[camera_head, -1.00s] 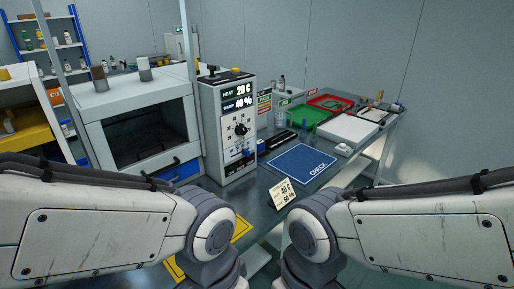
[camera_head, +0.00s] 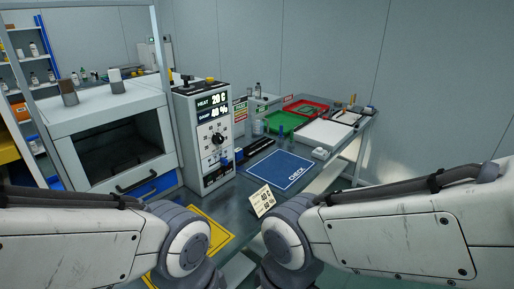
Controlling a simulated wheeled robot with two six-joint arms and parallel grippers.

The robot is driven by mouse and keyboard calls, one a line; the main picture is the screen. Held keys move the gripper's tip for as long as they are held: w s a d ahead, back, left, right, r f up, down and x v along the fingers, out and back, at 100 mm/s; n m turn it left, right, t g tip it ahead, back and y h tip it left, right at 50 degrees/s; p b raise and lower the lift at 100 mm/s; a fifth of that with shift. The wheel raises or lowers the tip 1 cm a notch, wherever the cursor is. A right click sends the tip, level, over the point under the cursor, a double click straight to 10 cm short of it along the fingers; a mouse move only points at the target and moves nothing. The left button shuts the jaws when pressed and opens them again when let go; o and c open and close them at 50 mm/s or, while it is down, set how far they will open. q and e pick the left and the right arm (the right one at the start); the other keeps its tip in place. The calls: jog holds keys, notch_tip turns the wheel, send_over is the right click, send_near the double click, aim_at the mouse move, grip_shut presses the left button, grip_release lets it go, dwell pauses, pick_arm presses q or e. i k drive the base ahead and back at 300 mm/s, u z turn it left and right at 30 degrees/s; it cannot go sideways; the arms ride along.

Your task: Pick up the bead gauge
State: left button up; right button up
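I cannot pick out the bead gauge for certain. Several small items stand around the blue CHECK mat (camera_head: 280,170) on the bench, including a slim dark blue upright piece (camera_head: 281,135) behind it and a black bar-like item (camera_head: 260,146), too small to identify. My two arms come in from the lower left and lower right and bend down at their grey joints. Both grippers are below the picture edge.
A control box (camera_head: 207,135) reads 20 C and 40 %, beside a glass-fronted cabinet (camera_head: 115,140). A tilted card (camera_head: 262,200) stands before the mat. Green tray (camera_head: 284,121), red tray (camera_head: 306,107) and white slab (camera_head: 325,132) lie behind. The mat is clear.

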aim_at(239, 155)
jog(key=z, duration=0.2)
jog(key=i, duration=0.25)
jog(key=z, duration=0.95)
jog(key=i, duration=0.65)
jog(key=z, duration=0.5)
jog(key=i, duration=0.65)
jog(key=u, duration=0.75)
jog(key=i, duration=0.8)
jog(key=u, duration=0.75)
